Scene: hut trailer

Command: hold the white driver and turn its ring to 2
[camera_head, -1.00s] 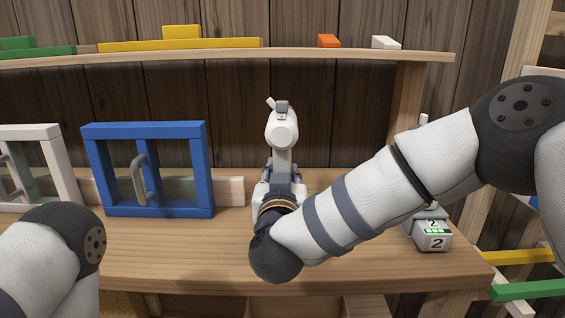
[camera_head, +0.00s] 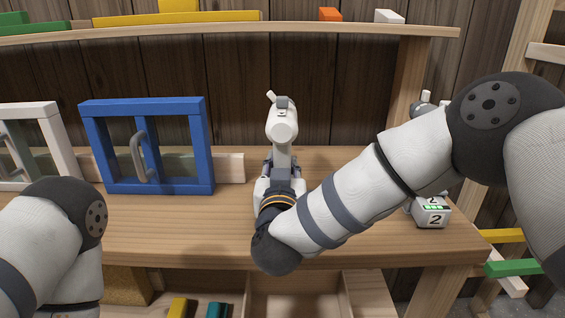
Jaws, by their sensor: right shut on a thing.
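A white driver (camera_head: 282,129) stands upright at the middle of the wooden workbench. Its rounded head and a small tilted lever on top show clearly. My right gripper (camera_head: 282,173) is shut on the driver below its head. My own wrist and forearm hide much of the lower driver. I cannot read any number on its ring. My left arm shows at the lower left, but its gripper is out of view.
Another white and grey tool (camera_head: 432,212) marked 2 stands behind my right forearm. A blue frame (camera_head: 146,103) with a handle and a white frame (camera_head: 55,145) stand at left. A shelf (camera_head: 250,30) with coloured blocks runs above. Open compartments (camera_head: 296,303) lie below the bench.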

